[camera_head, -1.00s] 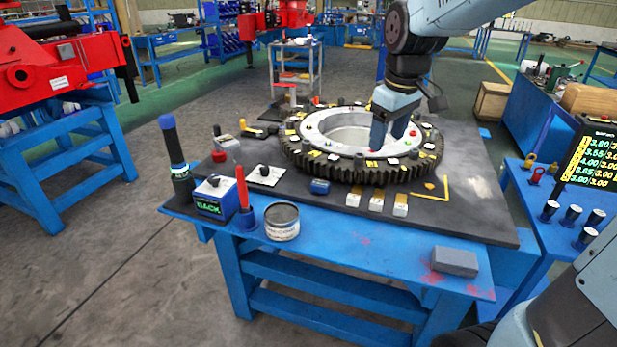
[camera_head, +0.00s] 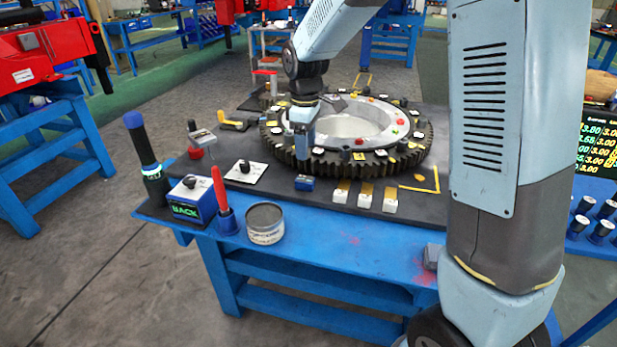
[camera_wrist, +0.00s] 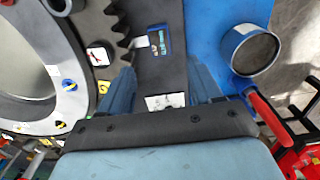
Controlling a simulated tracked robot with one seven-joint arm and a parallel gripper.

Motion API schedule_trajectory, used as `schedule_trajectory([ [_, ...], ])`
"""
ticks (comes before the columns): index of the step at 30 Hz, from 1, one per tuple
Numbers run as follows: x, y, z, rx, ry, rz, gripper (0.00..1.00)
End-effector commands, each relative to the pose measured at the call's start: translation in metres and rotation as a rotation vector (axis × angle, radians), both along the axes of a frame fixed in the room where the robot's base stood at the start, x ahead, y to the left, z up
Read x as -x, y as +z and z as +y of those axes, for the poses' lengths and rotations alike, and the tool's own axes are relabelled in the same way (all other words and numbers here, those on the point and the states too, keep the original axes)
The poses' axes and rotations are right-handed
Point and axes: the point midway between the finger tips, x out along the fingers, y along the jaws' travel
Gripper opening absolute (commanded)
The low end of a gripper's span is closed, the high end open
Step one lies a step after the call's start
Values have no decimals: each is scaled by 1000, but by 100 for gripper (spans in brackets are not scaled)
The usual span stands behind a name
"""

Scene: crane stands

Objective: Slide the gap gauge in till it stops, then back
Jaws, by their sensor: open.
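I cannot tell for certain which item is the gap gauge. A small blue block (camera_head: 304,183) with a pale label lies on the dark tabletop (camera_head: 445,140), just in front of the toothed gear ring (camera_head: 420,165). It also shows in the wrist view (camera_wrist: 158,40), close beside the teeth. Several white-ended pieces with brass-coloured strips (camera_head: 365,195) lie to its right, strips toward the ring. My gripper (camera_head: 303,150) is over the ring's front left part, pointing down. In the wrist view my open fingers (camera_wrist: 160,75) straddle the line to the blue block, with nothing held.
A white plate with a black knob (camera_head: 245,171) lies left of the blue block. A tin (camera_head: 265,223), a red-handled tool (camera_head: 221,194), a blue box (camera_head: 192,202) and a dark cylinder (camera_head: 147,160) stand along the front left edge. A screen (camera_head: 597,143) is at right.

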Motion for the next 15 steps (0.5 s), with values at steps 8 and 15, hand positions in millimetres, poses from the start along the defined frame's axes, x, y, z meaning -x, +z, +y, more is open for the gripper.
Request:
schedule_trajectory([
  [8,2,-50,3,2,5,4,64],
  [15,2,-88,3,1,3,3,64],
])
